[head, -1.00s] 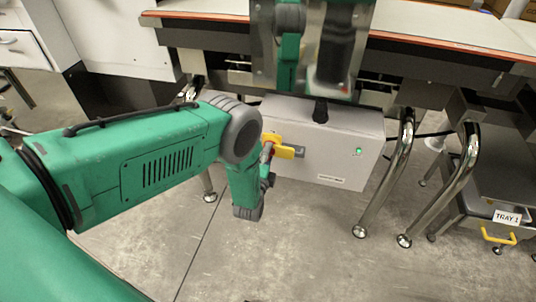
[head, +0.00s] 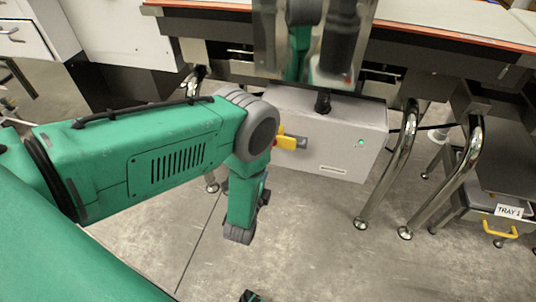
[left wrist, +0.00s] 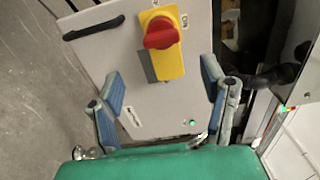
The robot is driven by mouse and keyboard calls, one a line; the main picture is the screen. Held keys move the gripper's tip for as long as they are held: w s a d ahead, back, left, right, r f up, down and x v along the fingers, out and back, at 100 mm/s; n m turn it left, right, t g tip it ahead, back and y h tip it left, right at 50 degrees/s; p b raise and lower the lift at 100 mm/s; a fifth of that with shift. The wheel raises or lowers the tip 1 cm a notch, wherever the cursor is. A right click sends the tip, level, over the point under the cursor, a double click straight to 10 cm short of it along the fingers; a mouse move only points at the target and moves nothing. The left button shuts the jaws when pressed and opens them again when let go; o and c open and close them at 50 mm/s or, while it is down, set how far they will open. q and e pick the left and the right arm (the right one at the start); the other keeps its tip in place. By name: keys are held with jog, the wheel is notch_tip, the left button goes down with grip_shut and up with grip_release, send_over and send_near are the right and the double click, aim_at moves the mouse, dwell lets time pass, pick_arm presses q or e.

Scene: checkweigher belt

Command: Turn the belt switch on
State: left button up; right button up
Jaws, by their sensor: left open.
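The belt switch is a red rotary knob (left wrist: 161,33) on a yellow plate (left wrist: 168,62), fixed to a grey control box (left wrist: 140,103). In the head view only part of the yellow switch (head: 287,141) shows beside my left arm, on the left part of the box (head: 330,150). My left gripper (left wrist: 160,74) is open and empty, its two blue-padded fingers apart on either side of the area just below the switch in the left wrist view. The knob is not between the pads. My right gripper is not in view.
A green light (head: 361,143) glows on the box, under the conveyor frame (head: 430,58). Chrome table legs (head: 390,180) stand right of it, and a drawer labelled TRAY 1 (head: 508,212) further right.

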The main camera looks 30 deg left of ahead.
pick_arm(q)
jog(key=shift+v, duration=1.4)
jog(key=s+r+n+g+h+p, duration=0.1)
jog(key=s+r+n+g+p, duration=0.2)
jog(key=s, duration=0.6)
jog(key=s+r+n+g+h+p, duration=0.1)
jog(key=s+r+n+g+p, duration=0.1)
jog(key=s+r+n+g, duration=0.2)
jog(key=s+r+n+g+h+p, duration=0.2)
jog(key=s+n+g, duration=0.6)
jog(key=s, duration=0.7)
jog(key=shift+s+r+g+p, duration=0.2)
jog(key=shift+r+g+p, duration=0.6)
jog(key=shift+g, duration=0.2)
jog(key=shift+w, duration=0.1)
